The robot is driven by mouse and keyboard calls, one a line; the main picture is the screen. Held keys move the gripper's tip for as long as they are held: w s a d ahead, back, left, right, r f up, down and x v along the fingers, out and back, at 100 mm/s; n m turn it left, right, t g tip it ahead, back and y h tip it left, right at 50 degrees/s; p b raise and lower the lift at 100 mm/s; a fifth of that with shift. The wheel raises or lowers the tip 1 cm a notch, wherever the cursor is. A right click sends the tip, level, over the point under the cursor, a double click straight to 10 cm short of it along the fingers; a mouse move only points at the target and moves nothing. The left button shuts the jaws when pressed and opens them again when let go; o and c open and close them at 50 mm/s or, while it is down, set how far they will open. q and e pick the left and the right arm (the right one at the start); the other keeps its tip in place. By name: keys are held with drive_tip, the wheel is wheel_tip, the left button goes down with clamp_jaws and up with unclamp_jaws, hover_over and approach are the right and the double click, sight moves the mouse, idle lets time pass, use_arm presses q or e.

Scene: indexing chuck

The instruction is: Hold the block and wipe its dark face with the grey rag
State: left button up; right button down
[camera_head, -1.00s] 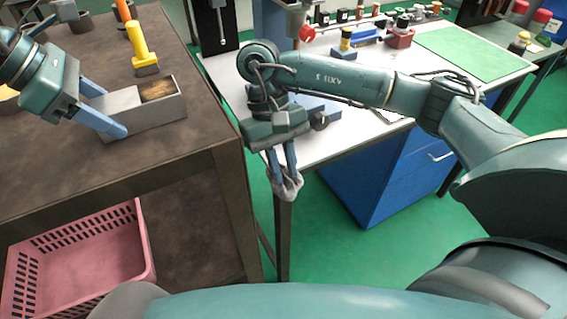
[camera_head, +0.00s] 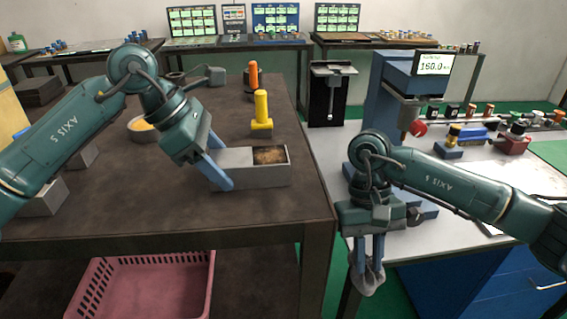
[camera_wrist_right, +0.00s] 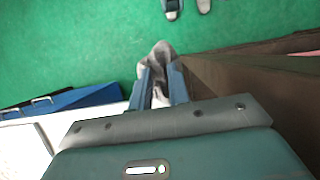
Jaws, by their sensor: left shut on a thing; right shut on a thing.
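The grey block (camera_head: 250,179) lies on the brown table, with a dark, brownish face (camera_head: 269,156) on the right part of its top. My left gripper (camera_head: 220,165) is shut on the left end of the block, its blue fingers on either side. My right gripper (camera_head: 367,262) points down past the right edge of the brown table, shut on the grey rag (camera_head: 366,281). The rag hangs bunched below the fingertips, apart from the block. In the right wrist view the rag (camera_wrist_right: 161,52) shows between and beyond the blue fingers, over green floor.
The brown table (camera_head: 110,205) also holds a yellow-handled tool (camera_head: 261,108) and an orange one (camera_head: 253,76) behind the block. A pink basket (camera_head: 140,290) is below. A white bench (camera_head: 440,220) with a display machine (camera_head: 400,90) stands right. A gap separates the tables.

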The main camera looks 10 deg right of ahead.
idle(0.4)
drive_tip(key=w+a+r+m+y, duration=0.1)
drive_tip(key=w+r, duration=0.2)
drive_tip(key=r, duration=0.4)
drive_tip(key=w+a+r+m, duration=0.1)
drive_tip(key=w+a+r, duration=0.15)
drive_tip(key=r, duration=0.55)
drive_tip(key=w+a+r+m+t+y, duration=0.2)
drive_tip(key=a+r+m+t+y, duration=0.25)
drive_tip(key=a+r+m, duration=1)
wheel_tip(320, 180, down, 7)
drive_tip(key=d+m, duration=0.1)
drive_tip(key=d, duration=0.1)
drive_tip(key=shift+s+h, duration=0.15)
drive_tip(key=shift+h, duration=0.2)
drive_tip(key=shift+f+t, duration=0.25)
drive_tip(key=shift+f, duration=0.85)
